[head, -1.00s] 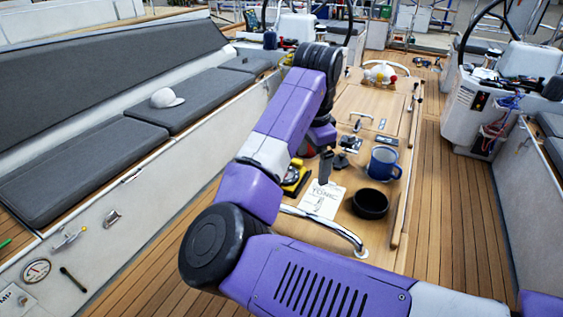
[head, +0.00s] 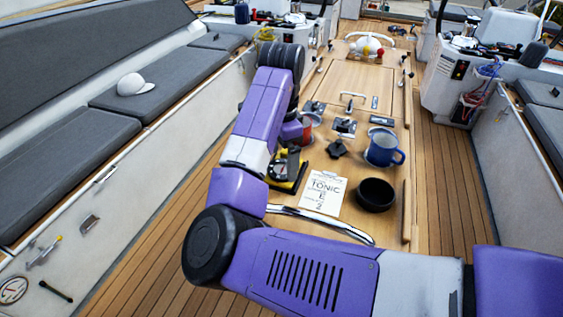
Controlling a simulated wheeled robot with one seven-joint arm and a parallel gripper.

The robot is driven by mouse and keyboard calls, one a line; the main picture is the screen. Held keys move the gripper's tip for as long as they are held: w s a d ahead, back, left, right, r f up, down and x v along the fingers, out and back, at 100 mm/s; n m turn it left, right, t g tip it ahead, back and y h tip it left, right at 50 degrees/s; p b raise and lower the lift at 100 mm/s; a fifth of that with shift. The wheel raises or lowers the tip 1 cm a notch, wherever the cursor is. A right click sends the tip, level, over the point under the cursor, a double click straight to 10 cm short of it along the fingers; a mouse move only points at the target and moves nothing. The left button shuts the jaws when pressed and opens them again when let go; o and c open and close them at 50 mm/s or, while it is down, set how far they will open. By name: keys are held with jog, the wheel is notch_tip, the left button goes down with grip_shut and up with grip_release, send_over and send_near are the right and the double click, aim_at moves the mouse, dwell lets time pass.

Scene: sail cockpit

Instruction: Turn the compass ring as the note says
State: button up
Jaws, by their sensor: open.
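The compass (head: 288,184), a yellow and black instrument, lies on the wooden table left of the note. The note (head: 323,196) is a white sheet; I can read "TONIC" and what looks like "1" and "2" below, but the small print is unreadable. My gripper (head: 287,165) is over the compass with its dark fingers pointing down. It is open, and I cannot tell whether it touches the ring. The gripper and my arm hide much of the compass, including its ring markings.
A blue mug (head: 383,148) and a black bowl (head: 375,194) stand right of the note. A red mug (head: 306,126) is close behind the gripper. A metal rail (head: 322,224) runs along the table's near end. A white cap (head: 134,84) lies on the left bench.

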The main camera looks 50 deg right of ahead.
jog(key=shift+f, duration=0.95)
jog(key=shift+c, duration=0.2)
jog(key=c, duration=1.3)
jog(key=shift+c, duration=0.2)
